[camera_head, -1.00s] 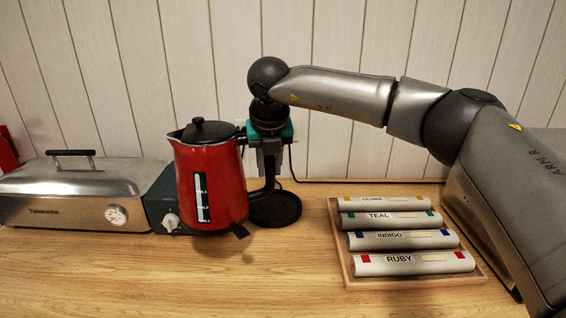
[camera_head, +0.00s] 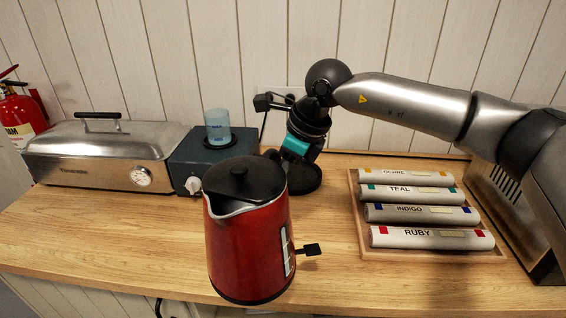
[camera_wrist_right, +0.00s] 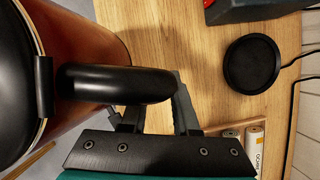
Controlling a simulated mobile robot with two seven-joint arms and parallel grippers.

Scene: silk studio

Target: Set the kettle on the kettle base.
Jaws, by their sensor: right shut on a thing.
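The red kettle (camera_head: 245,240) with a black lid and a pale level window is in the middle foreground of the head view, close to the counter's front edge. My left gripper is out of view.
A steel lidded warmer (camera_head: 105,155) and a dark box with a knob (camera_head: 205,160) bearing a blue cup (camera_head: 217,127) stand at the back left. A wooden tray (camera_head: 362,255) of labelled rolls lies right of the base. A fire extinguisher (camera_head: 22,115) is far left.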

